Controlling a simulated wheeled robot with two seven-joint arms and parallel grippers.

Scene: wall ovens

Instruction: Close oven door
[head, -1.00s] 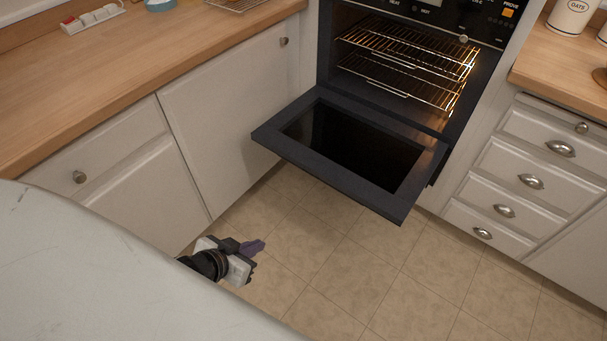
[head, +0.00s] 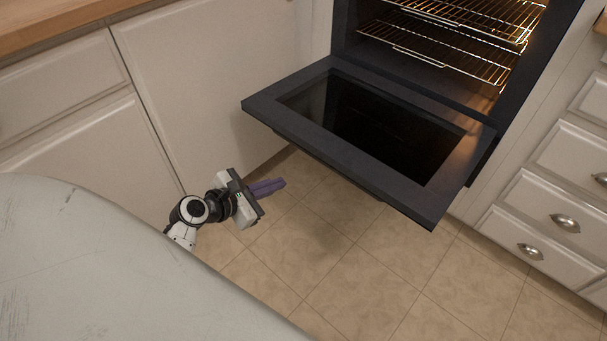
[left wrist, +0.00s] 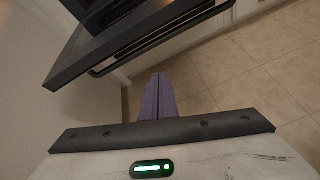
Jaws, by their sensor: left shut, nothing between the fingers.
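The oven door (head: 390,185) is a dark panel with a glass window, hinged at the bottom and lowered open, jutting out from the lit oven (head: 440,65). It also shows in the left wrist view (left wrist: 85,55), at upper left, with a rail along its edge. My left gripper (head: 281,184) is shut and empty, with purple fingers. In the head view it is to the left of and below the door, apart from it. In the left wrist view its fingers (left wrist: 159,80) point toward the space just under and right of the door edge. My right gripper is out of view.
White cabinets (head: 205,80) stand left of the oven, close to my left arm. White drawers (head: 560,195) with metal handles are on the right. Wire racks (head: 450,50) sit inside the oven. The tiled floor (head: 350,260) before the door is clear.

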